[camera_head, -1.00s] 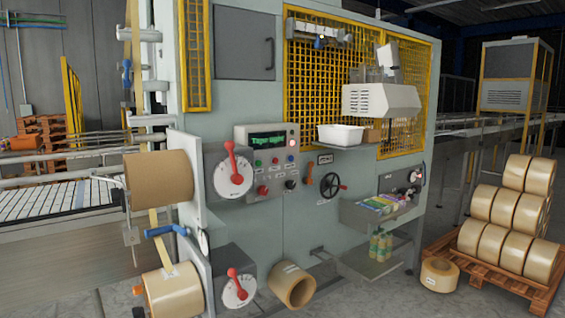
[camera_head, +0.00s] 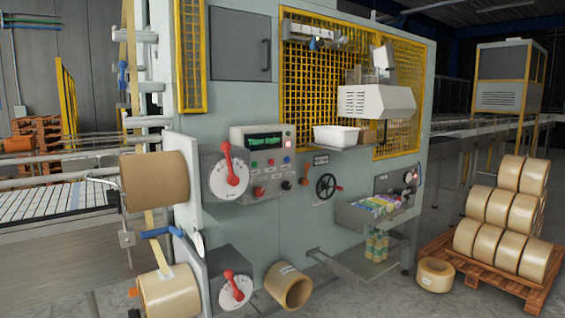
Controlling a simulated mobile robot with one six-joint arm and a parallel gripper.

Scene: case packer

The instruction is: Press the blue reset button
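A small blue button (camera_head: 270,162) sits in the upper row of buttons on the grey control panel (camera_head: 265,174), on the front of the machine. A green button (camera_head: 254,164) is to its left and a red button (camera_head: 285,160) to its right. Above them is a dark display (camera_head: 262,141) with green text, blurred, and a lit red lamp (camera_head: 287,143). Nothing covers the blue button. It is too small to tell whether it is pressed in. My gripper is not in view.
A dial with a red lever (camera_head: 231,176) stands left of the panel, a black handwheel (camera_head: 326,186) right of it. Tape rolls on the left (camera_head: 155,180) and a tray shelf (camera_head: 372,212) stick out. A loose roll (camera_head: 289,286) sits low in front.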

